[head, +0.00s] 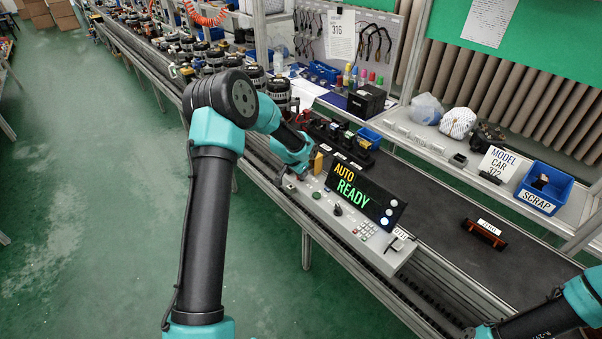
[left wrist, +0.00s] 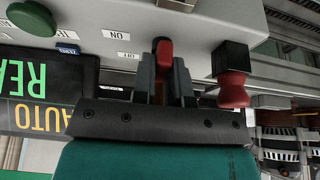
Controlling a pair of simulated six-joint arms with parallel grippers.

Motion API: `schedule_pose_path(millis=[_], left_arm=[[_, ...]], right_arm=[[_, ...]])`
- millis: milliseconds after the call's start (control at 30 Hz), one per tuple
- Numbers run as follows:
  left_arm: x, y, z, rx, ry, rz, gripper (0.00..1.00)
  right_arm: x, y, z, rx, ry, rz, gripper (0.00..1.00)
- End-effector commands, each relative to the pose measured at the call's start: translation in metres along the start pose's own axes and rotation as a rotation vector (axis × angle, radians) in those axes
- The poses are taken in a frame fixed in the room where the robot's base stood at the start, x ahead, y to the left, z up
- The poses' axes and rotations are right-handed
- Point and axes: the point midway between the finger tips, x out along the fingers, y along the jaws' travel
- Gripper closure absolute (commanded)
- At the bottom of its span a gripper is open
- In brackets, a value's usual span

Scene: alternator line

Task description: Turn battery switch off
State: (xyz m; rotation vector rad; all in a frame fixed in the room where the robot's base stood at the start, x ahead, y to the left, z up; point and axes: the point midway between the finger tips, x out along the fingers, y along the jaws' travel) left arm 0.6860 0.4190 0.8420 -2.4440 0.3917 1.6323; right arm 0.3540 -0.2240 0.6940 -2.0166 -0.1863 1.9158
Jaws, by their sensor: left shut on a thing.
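A red switch handle (left wrist: 165,52) stands on the grey control box (left wrist: 205,20) in the left wrist view. My left gripper (left wrist: 163,66) is shut on this handle, with one dark finger on each side of it. A small label, apparently ON and upside down, is left of the fingers. The handle's base and exact turn are partly hidden. In the head view my left arm reaches to the far end of the control box (head: 400,258), and the arm hides the jaws and switch. My right arm is at the lower right; its jaws are out of frame.
A second red knob on a black block (left wrist: 232,90) stands right of the fingers. The display (head: 352,197) reads AUTO READY. A green button (left wrist: 33,19) is at upper left. The dark conveyor (head: 440,205) beyond carries a brown labelled piece (head: 484,233).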

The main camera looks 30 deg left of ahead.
Motion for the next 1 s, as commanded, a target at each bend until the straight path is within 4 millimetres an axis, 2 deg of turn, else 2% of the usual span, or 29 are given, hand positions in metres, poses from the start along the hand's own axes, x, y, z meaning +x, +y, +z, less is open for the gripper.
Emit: schedule_pose_path(millis=[133, 167, 400, 767, 1000], left_arm=[[-0.001, 0.0, 0.0, -0.002, 0.0, 0.0, 1.0], [0.0, 0.0, 0.0, -0.002, 0.0, 0.0, 0.84], [0.0, 0.0, 0.0, -0.001, 0.0, 0.0, 0.61], [-0.004, 0.0, 0.0, 0.0, 0.001, 0.0, 0.61], [-0.029, 0.0, 0.0, -0.002, 0.001, 0.0, 0.61]], right_arm=[[0.0, 0.0, 0.0, 0.0, 0.0, 0.0, 0.57], [0.0, 0.0, 0.0, 0.0, 0.0, 0.0, 0.57], [0.0, 0.0, 0.0, 0.0, 0.0, 0.0, 0.57], [0.0, 0.0, 0.0, 0.0, 0.0, 0.0, 0.57], [0.0, 0.0, 0.0, 0.0, 0.0, 0.0, 0.57]])
